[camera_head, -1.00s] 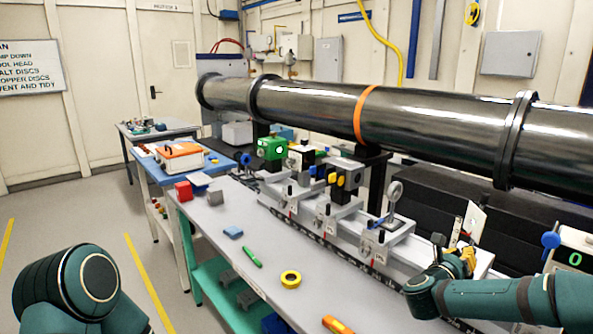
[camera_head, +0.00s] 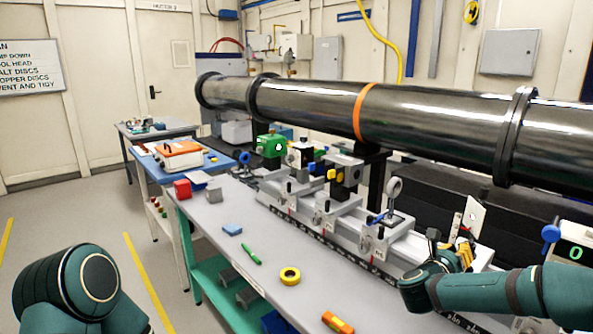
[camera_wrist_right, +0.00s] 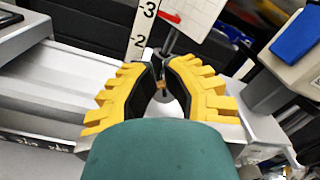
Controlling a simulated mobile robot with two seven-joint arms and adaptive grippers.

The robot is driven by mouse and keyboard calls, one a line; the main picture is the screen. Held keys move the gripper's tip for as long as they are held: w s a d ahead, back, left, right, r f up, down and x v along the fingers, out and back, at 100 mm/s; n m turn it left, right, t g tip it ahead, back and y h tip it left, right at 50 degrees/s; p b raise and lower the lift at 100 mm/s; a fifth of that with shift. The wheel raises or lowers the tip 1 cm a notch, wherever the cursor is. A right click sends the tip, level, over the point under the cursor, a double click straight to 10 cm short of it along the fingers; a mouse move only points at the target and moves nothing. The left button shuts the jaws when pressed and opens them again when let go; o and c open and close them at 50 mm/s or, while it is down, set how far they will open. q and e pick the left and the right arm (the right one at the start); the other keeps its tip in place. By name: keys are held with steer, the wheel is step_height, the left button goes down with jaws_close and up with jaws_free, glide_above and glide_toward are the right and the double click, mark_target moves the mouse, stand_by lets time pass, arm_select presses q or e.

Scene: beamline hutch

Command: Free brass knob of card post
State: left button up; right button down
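The card post (camera_head: 466,240) stands at the right end of the rail, with a tilted white card (camera_head: 475,215) on top. In the wrist view the card (camera_wrist_right: 192,12) bears a red mark, and a white scale strip (camera_wrist_right: 143,25) with black numbers stands beside the post. My right gripper (camera_head: 465,252) is low at the post; in the wrist view its yellow-ribbed fingers (camera_wrist_right: 161,75) are nearly together. A small piece of the brass knob (camera_wrist_right: 160,85) shows between the black pads, which appear closed on it; the rest is hidden. My left gripper is out of view.
A large black pipe (camera_head: 430,118) runs above. A display box (camera_head: 570,250) with a blue knob stands right of the post.

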steer(key=shift+w+a+f, duration=0.2)
steer(key=shift+a+f, duration=0.15)
steer(key=shift+f, duration=0.2)
steer(key=shift+a+f, duration=0.1)
steer(key=shift+f, duration=0.05)
steer(key=shift+w+r, duration=0.25)
steer(key=v, duration=0.6)
steer(key=shift+r, duration=0.3)
steer(key=shift+w+a, duration=0.1)
steer(key=shift+w, duration=0.05)
